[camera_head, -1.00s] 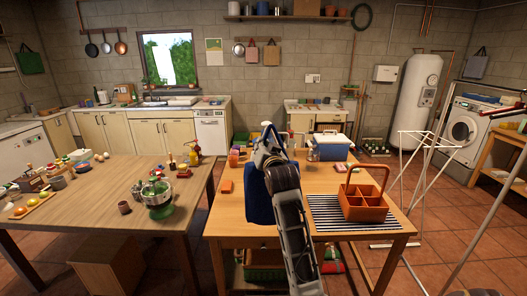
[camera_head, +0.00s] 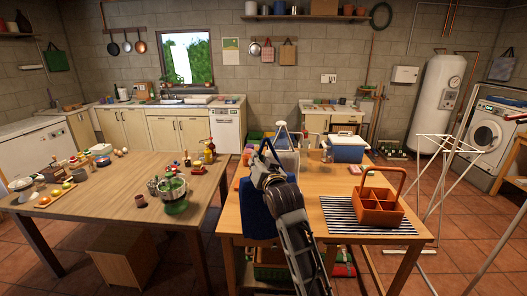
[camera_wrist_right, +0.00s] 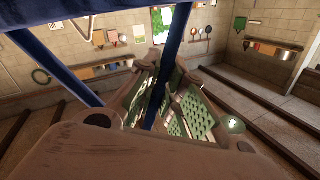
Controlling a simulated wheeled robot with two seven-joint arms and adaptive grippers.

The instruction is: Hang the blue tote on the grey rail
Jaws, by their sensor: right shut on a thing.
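The blue tote (camera_head: 254,209) hangs from my right gripper (camera_head: 266,152), in front of the near left part of the right-hand wooden table in the head view. My right forearm hides part of the tote. In the right wrist view the jaws (camera_wrist_right: 165,100) are shut on the tote's blue strap (camera_wrist_right: 171,62), which passes between the green pads. Another blue strap length (camera_wrist_right: 55,62) runs across the left of that view. I cannot clearly pick out a grey rail. My left gripper is not in view.
An orange caddy (camera_head: 376,212) stands on a striped mat (camera_head: 345,224). A blue and white cooler (camera_head: 347,148) stands behind. A white drying rack (camera_head: 447,140) is at the right. The left table (camera_head: 110,190) bears dishes and food, with floor between the tables.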

